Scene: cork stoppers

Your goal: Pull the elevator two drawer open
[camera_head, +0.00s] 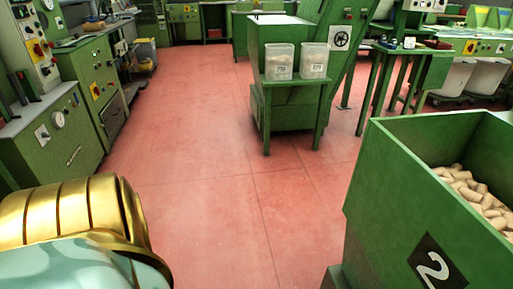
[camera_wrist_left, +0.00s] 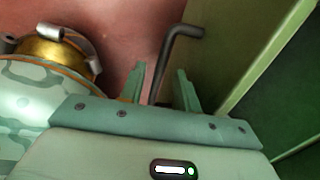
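The green elevator two hopper (camera_head: 395,190), with a white 2 on a black diamond, stands at the lower right in the head view. It holds many corks (camera_head: 478,190). In the left wrist view, a dark bent bar handle (camera_wrist_left: 166,58) sticks out from a green panel (camera_wrist_left: 235,50). My left gripper (camera_wrist_left: 159,72) is open, its two green fingers apart on either side of the handle's long bar. Whether either finger touches the bar cannot be told. The drawer front itself is not clearly seen. My right gripper is in neither view.
Red floor (camera_head: 215,180) lies clear left of the hopper. A green machine (camera_head: 290,100) with two clear bins (camera_head: 279,62) (camera_head: 314,61) stands ahead. Green control cabinets (camera_head: 55,135) line the left side. A small green table (camera_head: 400,55) stands at the back right.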

